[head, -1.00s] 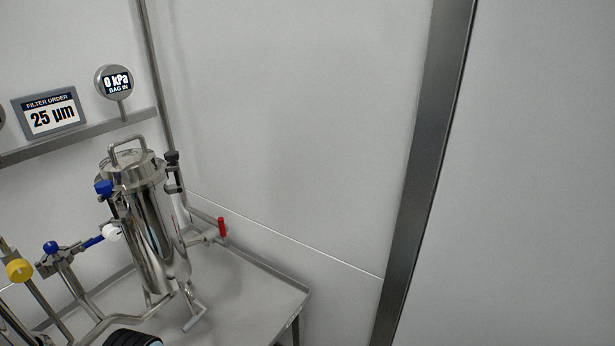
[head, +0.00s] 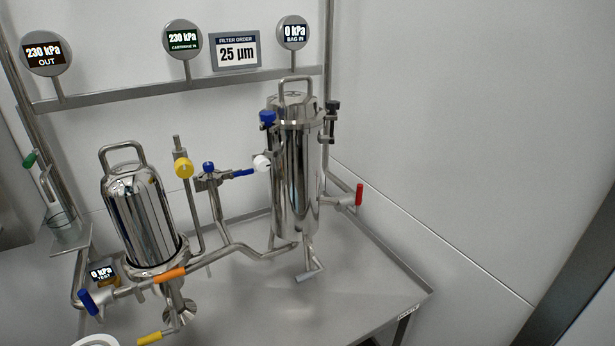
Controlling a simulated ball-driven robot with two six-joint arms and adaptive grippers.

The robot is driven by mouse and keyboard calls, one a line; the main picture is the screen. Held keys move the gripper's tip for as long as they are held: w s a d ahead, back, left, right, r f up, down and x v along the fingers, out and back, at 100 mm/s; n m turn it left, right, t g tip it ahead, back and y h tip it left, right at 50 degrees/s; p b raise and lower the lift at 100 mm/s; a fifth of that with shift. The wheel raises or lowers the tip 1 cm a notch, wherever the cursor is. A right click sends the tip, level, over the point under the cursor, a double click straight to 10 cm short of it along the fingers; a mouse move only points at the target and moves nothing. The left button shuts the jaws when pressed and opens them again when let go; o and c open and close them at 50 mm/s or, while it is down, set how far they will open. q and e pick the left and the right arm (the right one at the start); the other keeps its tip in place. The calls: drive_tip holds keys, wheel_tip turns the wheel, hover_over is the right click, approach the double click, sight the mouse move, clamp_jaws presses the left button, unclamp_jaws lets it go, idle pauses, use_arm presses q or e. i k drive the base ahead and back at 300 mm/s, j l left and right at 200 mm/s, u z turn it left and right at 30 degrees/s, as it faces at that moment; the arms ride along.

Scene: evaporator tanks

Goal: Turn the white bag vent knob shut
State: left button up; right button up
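The white knob (head: 262,162) is a small round knob on the left side of the tall polished bag housing (head: 297,185), at about mid height. It faces toward me. Its stem and turn position are too small to make out. A blue knob (head: 267,118) sits above it near the housing's lid, and a blue lever (head: 243,172) lies just left of it on the pipework. The round bag-in gauge (head: 292,33) above reads 0 kPa. Neither of my grippers shows in the head view.
A shorter polished housing (head: 140,215) stands left, with a yellow knob (head: 183,168) between the two. A red lever (head: 359,194) sticks out right of the bag housing. Orange and blue handles are low at left. The steel table (head: 360,290) is clear at front right.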

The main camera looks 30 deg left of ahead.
sight(261, 163)
drive_tip(key=u, duration=1.1)
